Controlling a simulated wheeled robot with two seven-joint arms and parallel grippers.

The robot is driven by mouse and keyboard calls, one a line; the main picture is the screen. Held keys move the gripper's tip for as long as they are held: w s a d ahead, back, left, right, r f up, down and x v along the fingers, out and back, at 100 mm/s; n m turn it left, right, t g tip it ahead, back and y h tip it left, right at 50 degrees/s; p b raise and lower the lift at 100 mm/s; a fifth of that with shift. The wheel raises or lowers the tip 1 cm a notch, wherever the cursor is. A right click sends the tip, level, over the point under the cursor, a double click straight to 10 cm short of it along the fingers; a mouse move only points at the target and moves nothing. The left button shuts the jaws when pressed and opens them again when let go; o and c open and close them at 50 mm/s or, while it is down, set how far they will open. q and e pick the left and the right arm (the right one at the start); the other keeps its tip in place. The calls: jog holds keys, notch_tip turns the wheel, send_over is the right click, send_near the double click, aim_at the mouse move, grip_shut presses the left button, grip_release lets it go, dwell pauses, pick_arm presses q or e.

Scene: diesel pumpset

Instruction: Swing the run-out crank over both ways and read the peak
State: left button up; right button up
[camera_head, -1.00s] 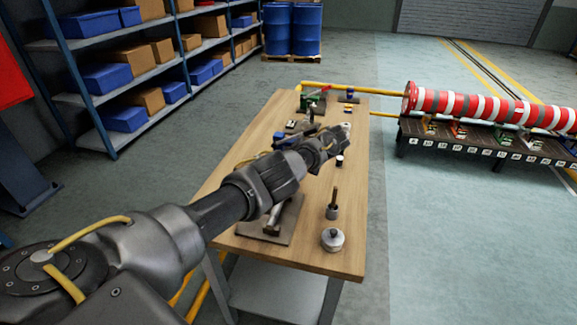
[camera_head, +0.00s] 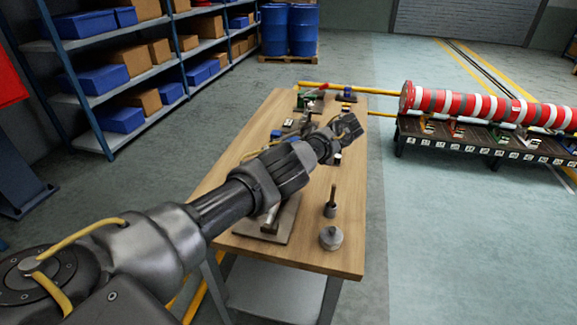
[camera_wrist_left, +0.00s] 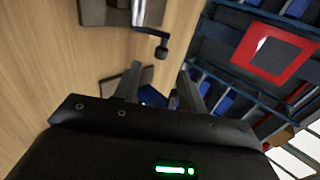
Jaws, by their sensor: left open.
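My left gripper (camera_head: 350,127) is above the far half of the wooden bench, empty, at the end of my outstretched arm. In the left wrist view its two grey fingers (camera_wrist_left: 158,86) are spread apart, with a blue item behind them. Ahead of the fingers in that view is a dark arm with a rounded black knob (camera_wrist_left: 161,50), beside a pale metal cylinder (camera_wrist_left: 152,12) on a dark plate; it looks like a crank, but I cannot be sure. The fingers appear apart from it. I cannot make out a dial reading. My right gripper is out of view.
The wooden bench (camera_head: 325,240) carries a plate with a pale cylinder (camera_head: 270,220), a pot with an upright handle (camera_head: 331,205) and a round metal weight (camera_head: 331,238). Small items stand at the far end. Shelving (camera_head: 95,137) is left; a striped roller (camera_head: 480,106) is right.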

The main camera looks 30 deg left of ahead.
pick_arm(q)
jog(key=b+v, duration=0.5)
jog(key=shift+d+r, duration=0.2)
jog(key=shift+d, duration=0.1)
